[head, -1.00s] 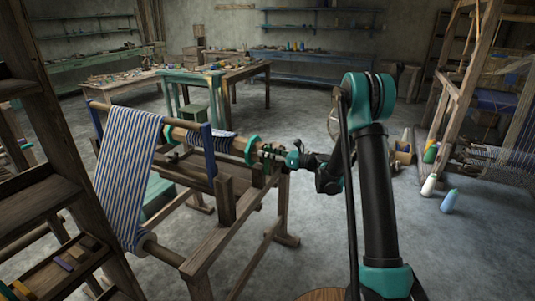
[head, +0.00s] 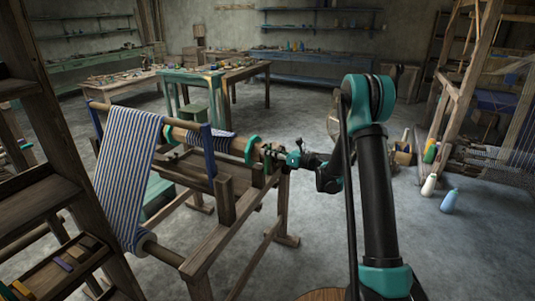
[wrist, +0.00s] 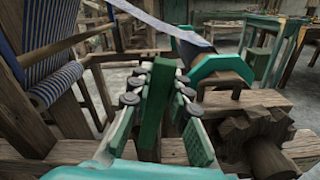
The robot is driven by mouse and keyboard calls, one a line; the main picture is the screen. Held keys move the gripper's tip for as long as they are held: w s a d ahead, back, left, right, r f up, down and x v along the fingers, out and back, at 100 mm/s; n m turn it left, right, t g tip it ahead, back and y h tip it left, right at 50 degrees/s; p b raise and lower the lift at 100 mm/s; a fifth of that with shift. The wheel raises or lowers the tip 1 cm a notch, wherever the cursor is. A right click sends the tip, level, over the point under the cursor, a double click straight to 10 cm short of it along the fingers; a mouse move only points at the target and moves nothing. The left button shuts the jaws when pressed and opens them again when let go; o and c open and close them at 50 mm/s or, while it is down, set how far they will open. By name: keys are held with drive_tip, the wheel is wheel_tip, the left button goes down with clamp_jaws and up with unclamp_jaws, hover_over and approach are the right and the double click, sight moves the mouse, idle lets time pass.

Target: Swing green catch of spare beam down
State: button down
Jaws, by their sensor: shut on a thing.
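The spare beam (head: 190,137) is a wooden roller with striped cloth, lying across the wooden stand, with a green disc (head: 252,150) near its right end. The green catch (wrist: 155,106) is a narrow upright green bar in the middle of the wrist view. My gripper (wrist: 160,100) has its padded fingers on both sides of this bar and is shut on it. In the head view my gripper (head: 272,157) is at the beam's right end, beside the green disc. The catch is too small there to make out.
A dark toothed wooden wheel (wrist: 255,138) sits just right of my fingers. A striped cloth (head: 128,170) hangs at the stand's left. Shelving (head: 50,180) stands at the near left. Cones of yarn (head: 450,202) stand on the floor at right. Floor between is open.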

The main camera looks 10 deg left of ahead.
drive_tip(key=shift+w+d+f+m, duration=0.25)
drive_tip(key=shift+w+f+m, duration=0.2)
drive_tip(key=shift+w+m, duration=0.45)
drive_tip(key=shift+w+d+f+m, duration=0.3)
drive_tip(key=shift+w+f+m, duration=0.15)
drive_tip(key=shift+m, duration=0.7)
drive_tip(key=shift+w+d+f+m, duration=0.25)
drive_tip(key=shift+w+f+m, duration=0.15)
drive_tip(key=shift+w+m, duration=0.5)
drive_tip(key=shift+s+m, duration=0.15)
drive_tip(key=shift+m, duration=0.1)
drive_tip(key=c, duration=1.4)
unclamp_jaws()
drive_tip(key=v, duration=0.8)
